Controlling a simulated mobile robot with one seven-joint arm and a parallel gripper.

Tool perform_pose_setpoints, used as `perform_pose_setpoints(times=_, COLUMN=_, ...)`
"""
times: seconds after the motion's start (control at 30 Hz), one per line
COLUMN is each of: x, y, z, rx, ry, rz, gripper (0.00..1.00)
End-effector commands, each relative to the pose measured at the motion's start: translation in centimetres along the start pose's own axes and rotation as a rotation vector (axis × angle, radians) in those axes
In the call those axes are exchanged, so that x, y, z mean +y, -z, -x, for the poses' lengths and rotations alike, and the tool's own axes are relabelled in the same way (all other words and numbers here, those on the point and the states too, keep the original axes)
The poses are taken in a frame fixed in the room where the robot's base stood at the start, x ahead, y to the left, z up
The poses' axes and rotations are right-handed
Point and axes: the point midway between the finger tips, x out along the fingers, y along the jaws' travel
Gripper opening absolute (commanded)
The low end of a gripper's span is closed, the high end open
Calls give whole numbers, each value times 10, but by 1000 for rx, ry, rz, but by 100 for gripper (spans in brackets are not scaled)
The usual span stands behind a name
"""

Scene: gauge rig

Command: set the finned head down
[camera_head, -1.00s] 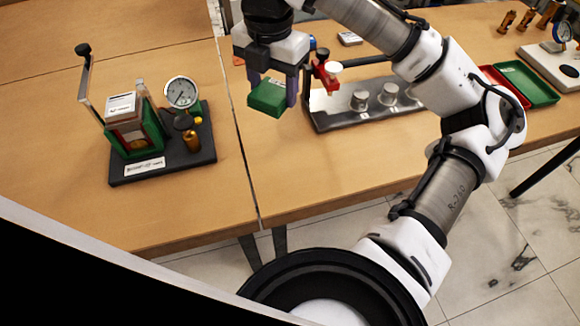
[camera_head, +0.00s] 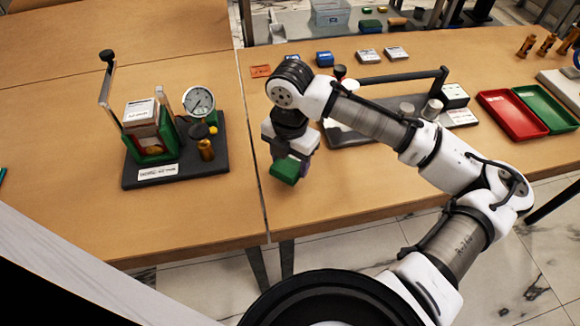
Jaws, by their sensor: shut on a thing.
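My gripper (camera_head: 291,162) hangs pointing down over the front left part of the right-hand table, near the seam. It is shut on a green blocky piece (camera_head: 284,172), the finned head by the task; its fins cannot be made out. The piece sits low in the jaws, close above the wooden table top (camera_head: 340,190). I cannot tell whether it touches the wood. The far side of the piece is hidden by the gripper.
Left of the seam stands a dark-based gauge rig (camera_head: 175,172) with a dial and a lever. Behind my gripper is a metal plate (camera_head: 350,135) with knobs and a black bar. Red (camera_head: 511,115) and green (camera_head: 546,107) trays lie right. Wood near the front edge is bare.

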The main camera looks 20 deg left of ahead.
Motion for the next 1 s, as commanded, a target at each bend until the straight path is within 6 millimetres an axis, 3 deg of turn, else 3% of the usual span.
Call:
perform_pose_setpoints(times=0.2, x=0, y=0, z=-29, rx=1, ry=0, rz=0, gripper=28)
perform_pose_setpoints(times=0.63, x=0, y=0, z=-36, rx=1, ry=-1, rz=0, gripper=28)
perform_pose_setpoints(times=0.67, x=0, y=0, z=-35, rx=1, ry=0, rz=0, gripper=60)
perform_pose_setpoints(times=0.7, x=0, y=0, z=-35, rx=1, ry=0, rz=0, gripper=65)
perform_pose_setpoints(times=0.8, x=0, y=0, z=-35, rx=1, ry=0, rz=0, gripper=78)
perform_pose_setpoints(times=1.0, x=0, y=0, z=-35, rx=1, ry=0, rz=0, gripper=78)
